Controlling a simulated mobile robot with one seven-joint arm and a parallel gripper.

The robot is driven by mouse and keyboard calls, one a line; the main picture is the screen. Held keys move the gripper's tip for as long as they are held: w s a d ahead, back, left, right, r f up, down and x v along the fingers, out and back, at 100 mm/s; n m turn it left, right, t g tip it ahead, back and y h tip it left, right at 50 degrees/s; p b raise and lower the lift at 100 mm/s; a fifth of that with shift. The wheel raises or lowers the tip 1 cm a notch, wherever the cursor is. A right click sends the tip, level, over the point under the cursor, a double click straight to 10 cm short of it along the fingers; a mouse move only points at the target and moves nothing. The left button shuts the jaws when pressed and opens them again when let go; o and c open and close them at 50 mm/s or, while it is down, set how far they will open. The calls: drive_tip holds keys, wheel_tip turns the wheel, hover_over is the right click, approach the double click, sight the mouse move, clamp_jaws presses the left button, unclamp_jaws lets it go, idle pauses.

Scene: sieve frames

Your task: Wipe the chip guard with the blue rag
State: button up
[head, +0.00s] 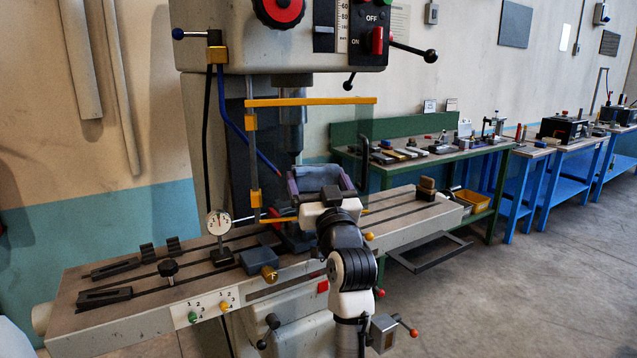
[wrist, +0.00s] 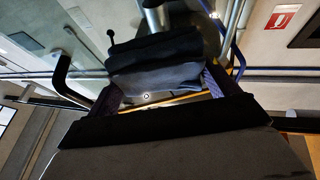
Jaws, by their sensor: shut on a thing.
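The rag is before the lower part of the guard. I cannot tell whether it touches the panel.
The machine table (head: 150,285) runs below, carrying a dial gauge (head: 218,223), clamps and a brown block (head: 427,188). A lever with a black ball (head: 432,56) sticks out at upper right. A green bench (head: 480,150) with tools stands behind; the floor at right is clear.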

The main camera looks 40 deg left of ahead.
sight(337, 169)
drive_tip(key=shift+w+a, duration=0.3)
drive_tip(key=shift+a, duration=0.05)
drive_tip(key=shift+w+d+b, duration=0.55)
drive_tip(key=shift+w+d, duration=0.75)
drive_tip(key=shift+w, duration=0.2)
drive_tip(key=shift+w+r+p, duration=0.1)
drive_tip(key=shift+r+p, duration=0.6)
drive_tip(key=shift+r, duration=0.45)
drive_tip(key=shift+s+a+p, duration=0.55)
drive_tip(key=shift+s+a, duration=0.9)
drive_tip(key=shift+s, duration=0.05)
drive_tip(key=shift+a+r+p, duration=0.1)
drive_tip(key=shift+r+p, duration=0.65)
drive_tip(key=shift+r, duration=0.15)
drive_tip(key=shift+w+d+b, duration=0.3)
drive_tip(key=shift+w+d, duration=0.3)
drive_tip(key=shift+w, duration=0.3)
drive_tip(key=shift+w+d+b, duration=0.25)
drive_tip(key=shift+w+d, duration=0.3)
drive_tip(key=shift+w, duration=0.3)
